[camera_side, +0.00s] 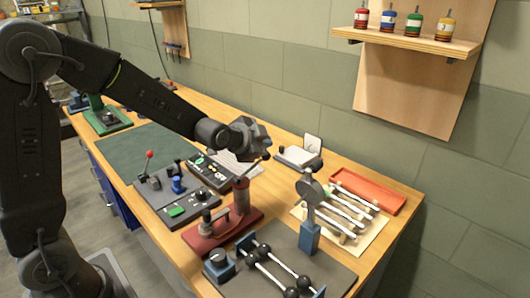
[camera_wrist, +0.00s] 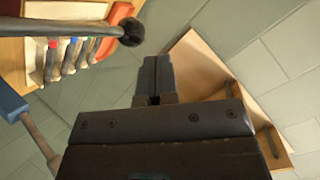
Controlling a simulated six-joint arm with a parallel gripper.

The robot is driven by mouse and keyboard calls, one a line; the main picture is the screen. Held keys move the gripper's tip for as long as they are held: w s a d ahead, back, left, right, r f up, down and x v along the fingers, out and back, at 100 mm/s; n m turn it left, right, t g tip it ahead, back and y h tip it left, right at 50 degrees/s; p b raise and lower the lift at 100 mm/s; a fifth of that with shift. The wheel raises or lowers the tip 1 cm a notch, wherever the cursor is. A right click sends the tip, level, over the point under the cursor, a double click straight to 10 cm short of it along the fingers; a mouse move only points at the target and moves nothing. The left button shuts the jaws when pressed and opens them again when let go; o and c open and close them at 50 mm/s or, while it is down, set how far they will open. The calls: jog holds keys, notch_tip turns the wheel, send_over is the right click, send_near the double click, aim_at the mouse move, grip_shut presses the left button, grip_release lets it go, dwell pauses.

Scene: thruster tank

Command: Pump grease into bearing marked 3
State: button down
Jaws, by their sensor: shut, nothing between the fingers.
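A red stand (camera_side: 236,205) with an upright column and a slanting lever (camera_side: 250,170) looks like the grease pump. My gripper (camera_side: 262,150) is just above the lever's top end; whether they touch cannot be told. In the wrist view, a grey lever (camera_wrist: 65,27) with a black ball knob (camera_wrist: 131,31) lies to the upper left of my fingers (camera_wrist: 152,75). The fingers are together and empty. Several pale rods (camera_side: 345,212) lie on a rack at the right; coloured ends show in the wrist view (camera_wrist: 68,58). I can read no bearing number.
A blue post with a grey disc (camera_side: 310,237) stands right of the red stand. A dark plate (camera_side: 335,272) with black balls on rods lies in front. A red-orange tray (camera_side: 368,191) is behind the rack. Labelled bottles (camera_side: 388,20) stand on a wall shelf.

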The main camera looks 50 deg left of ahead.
aim_at(267, 157)
jog(key=shift+f, duration=0.2)
jog(key=shift+w+f, duration=0.2)
jog(key=shift+f, duration=0.6)
jog(key=shift+w+f, duration=0.25)
jog(key=shift+f, duration=0.5)
jog(key=shift+w+f, duration=0.2)
jog(key=shift+f, duration=0.6)
dwell(2.5)
jog(key=shift+r, duration=0.15)
jog(key=shift+s+r, duration=0.25)
jog(key=shift+r, duration=0.6)
jog(key=shift+s+r, duration=0.25)
jog(key=shift+r, duration=0.65)
jog(key=shift+s+r, duration=0.25)
jog(key=shift+r, duration=0.6)
jog(key=shift+s+r, duration=0.2)
jog(key=shift+r, duration=0.6)
jog(key=shift+s+r, duration=0.2)
jog(key=shift+r, duration=0.6)
jog(key=shift+s+r, duration=0.2)
jog(key=shift+r, duration=0.6)
